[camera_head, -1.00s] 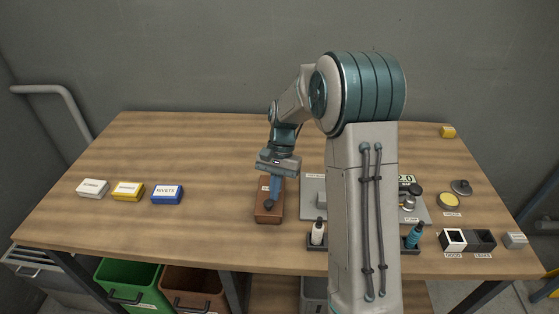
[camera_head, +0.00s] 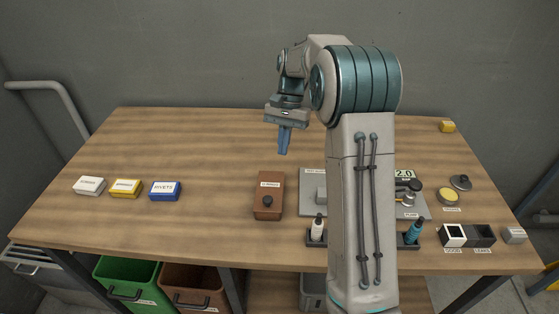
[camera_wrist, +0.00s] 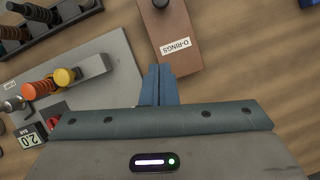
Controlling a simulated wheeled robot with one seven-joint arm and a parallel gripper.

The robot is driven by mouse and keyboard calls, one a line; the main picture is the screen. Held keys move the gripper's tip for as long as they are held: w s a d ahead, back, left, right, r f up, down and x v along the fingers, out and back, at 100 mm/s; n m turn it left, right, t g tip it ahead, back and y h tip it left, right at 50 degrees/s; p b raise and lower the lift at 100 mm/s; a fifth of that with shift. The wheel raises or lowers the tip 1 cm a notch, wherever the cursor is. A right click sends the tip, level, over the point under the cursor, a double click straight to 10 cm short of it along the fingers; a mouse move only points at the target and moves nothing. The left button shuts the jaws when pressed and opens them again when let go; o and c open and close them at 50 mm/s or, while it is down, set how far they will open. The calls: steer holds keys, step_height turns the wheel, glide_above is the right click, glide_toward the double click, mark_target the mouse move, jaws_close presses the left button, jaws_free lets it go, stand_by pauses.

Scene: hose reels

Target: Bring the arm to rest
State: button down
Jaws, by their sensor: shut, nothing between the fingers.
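My gripper (camera_head: 284,152) is shut and empty, its blue fingers together and pointing down above the wooden table (camera_head: 220,140). In the head view it hangs behind and above the brown O-rings box (camera_head: 269,200), clear of it. In the wrist view the closed fingers (camera_wrist: 160,70) show with the labelled end of the O-rings box (camera_wrist: 172,35) just beyond the tips. My arm's upright link hides part of the table's right half.
White (camera_head: 89,185), yellow (camera_head: 126,188) and blue (camera_head: 166,191) boxes sit left. Black-edged bins (camera_head: 466,235) stand right. The table's back left is clear.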

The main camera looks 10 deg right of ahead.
steer(key=s+a+r+n+t+h, duration=0.25)
steer(key=s+r, duration=0.45)
steer(key=s, duration=0.5)
steer(key=s+f+n+t, duration=0.2)
steer(key=s+n+t, duration=0.2)
steer(key=s, duration=1)
steer(key=shift+s+d+f, duration=0.3)
